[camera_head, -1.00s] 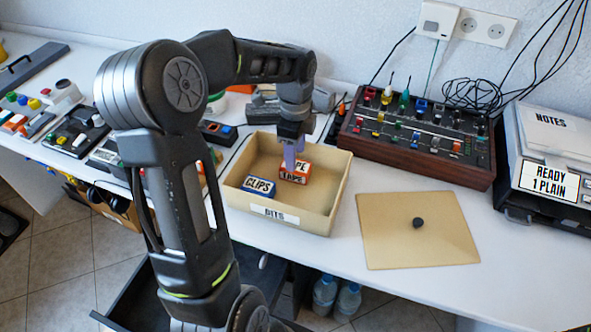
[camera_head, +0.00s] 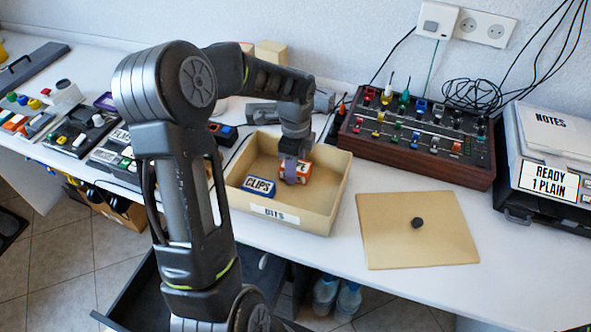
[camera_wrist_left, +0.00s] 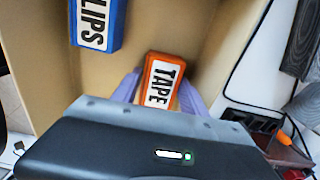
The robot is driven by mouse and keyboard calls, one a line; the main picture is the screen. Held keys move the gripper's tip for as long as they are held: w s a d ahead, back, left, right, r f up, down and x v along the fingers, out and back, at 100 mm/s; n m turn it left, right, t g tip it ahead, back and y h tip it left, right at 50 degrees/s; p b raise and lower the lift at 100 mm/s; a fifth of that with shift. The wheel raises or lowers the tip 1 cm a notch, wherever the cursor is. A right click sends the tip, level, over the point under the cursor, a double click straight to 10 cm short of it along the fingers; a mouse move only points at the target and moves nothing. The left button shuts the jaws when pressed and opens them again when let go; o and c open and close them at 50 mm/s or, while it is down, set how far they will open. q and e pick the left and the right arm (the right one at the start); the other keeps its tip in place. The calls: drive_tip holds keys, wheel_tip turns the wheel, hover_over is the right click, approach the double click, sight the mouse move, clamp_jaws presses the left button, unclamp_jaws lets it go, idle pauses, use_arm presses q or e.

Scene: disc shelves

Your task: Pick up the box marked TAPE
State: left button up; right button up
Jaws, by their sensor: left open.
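The orange box marked TAPE (camera_head: 303,170) stands in the open cardboard box labelled BITS (camera_head: 325,207). My left gripper (camera_head: 291,172) is down inside that cardboard box and hides part of the TAPE box in the head view. In the left wrist view the TAPE box (camera_wrist_left: 163,80) lies between the two purple fingers of my left gripper (camera_wrist_left: 158,92), which are open on either side of it. I cannot tell whether either finger touches it. The blue box marked CLIPS (camera_head: 259,187) sits to its left, and also shows in the left wrist view (camera_wrist_left: 97,22).
A tan lid (camera_head: 400,240) with a dark knob lies right of the cardboard box. Behind it stands a wood-sided panel of knobs (camera_head: 420,140). A printer-like machine (camera_head: 550,160) is at the right. The front right of the table is clear.

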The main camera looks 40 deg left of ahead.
use_arm(q)
drive_tip(key=shift+c, duration=0.4)
drive_tip(key=c, duration=1)
drive_tip(key=shift+o, duration=0.2)
wheel_tip(320, 180, up, 10)
idle(0.5)
